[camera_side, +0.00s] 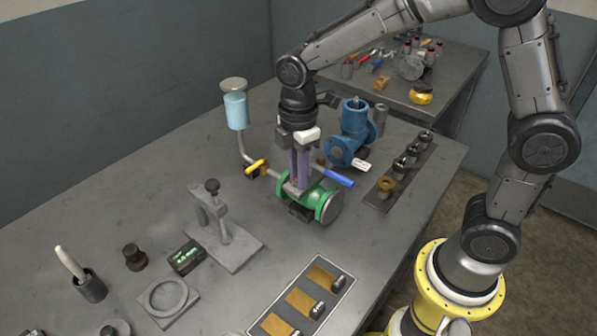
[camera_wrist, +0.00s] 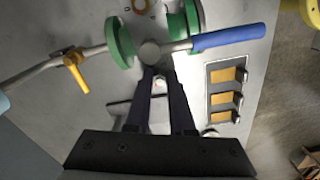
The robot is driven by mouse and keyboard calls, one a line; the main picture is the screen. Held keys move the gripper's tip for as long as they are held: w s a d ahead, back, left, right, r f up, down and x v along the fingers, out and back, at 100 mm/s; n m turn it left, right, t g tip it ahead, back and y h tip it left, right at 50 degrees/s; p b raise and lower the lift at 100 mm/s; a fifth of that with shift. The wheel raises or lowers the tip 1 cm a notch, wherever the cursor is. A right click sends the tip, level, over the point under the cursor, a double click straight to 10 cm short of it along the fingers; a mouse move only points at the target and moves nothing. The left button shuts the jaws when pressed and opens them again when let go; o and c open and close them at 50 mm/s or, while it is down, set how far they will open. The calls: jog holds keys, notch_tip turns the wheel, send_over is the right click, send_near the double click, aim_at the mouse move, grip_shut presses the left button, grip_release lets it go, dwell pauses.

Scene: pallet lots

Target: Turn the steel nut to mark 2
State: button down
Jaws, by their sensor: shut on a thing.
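The green flanged valve (camera_side: 328,204) stands on the bench, and its green flanges (camera_wrist: 120,42) show in the wrist view. My gripper (camera_side: 298,188) reaches down over the valve. In the wrist view my gripper (camera_wrist: 157,70) has its fingertips close together at a round grey piece, which looks like the steel nut (camera_wrist: 150,50). My gripper is shut on it. The fingers hide most of the nut in the side view. A bar with a blue handle (camera_side: 338,177) runs beside the fingers; the handle (camera_wrist: 228,37) points right in the wrist view. No numbered marks are readable.
A blue valve (camera_side: 352,130) stands close behind. A pipe with a yellow lever (camera_side: 257,165) and a light blue cylinder (camera_side: 236,111) are left. A fitting rack (camera_side: 379,201), clamp stand (camera_side: 222,236), small display (camera_side: 187,257) and tray (camera_side: 272,302) surround the valve.

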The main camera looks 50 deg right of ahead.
jog(key=shift+w+r+n, duration=0.1)
jog(key=shift+n, duration=1.2)
jog(key=c, duration=0.8)
grip_release()
notch_tip(320, 180, up, 14)
jog(key=shift+f, duration=0.1)
